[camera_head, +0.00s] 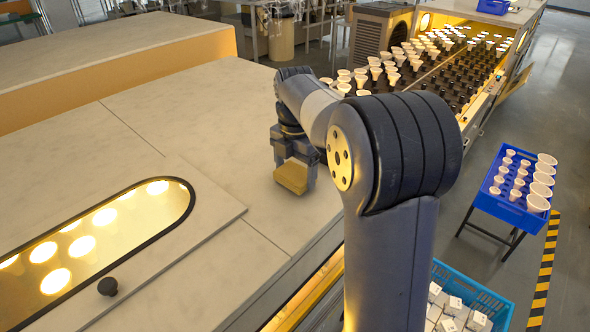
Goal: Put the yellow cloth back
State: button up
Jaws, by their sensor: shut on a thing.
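The yellow cloth (292,176) is a small folded block, dull yellow. My gripper (294,168) points down over the pale counter top (215,165) and is shut on the cloth. The cloth is at or just above the counter surface, near the counter's right edge; I cannot tell whether it touches. My arm hides part of the area to the right of the gripper.
An oval window (100,235) with lit bulbs and a black knob (107,287) lie at the front left. A rack of bulbs (440,65) stands behind. A blue tray (508,190) and a blue crate (470,290) are at right. The counter's middle is clear.

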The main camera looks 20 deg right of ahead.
aim_at(295, 172)
jog(key=shift+f, duration=0.35)
jog(key=shift+f, duration=0.15)
jog(key=o, duration=0.9)
notch_tip(295, 172, up, 12)
jog(key=shift+r+b, duration=0.15)
jog(key=shift+b, duration=0.5)
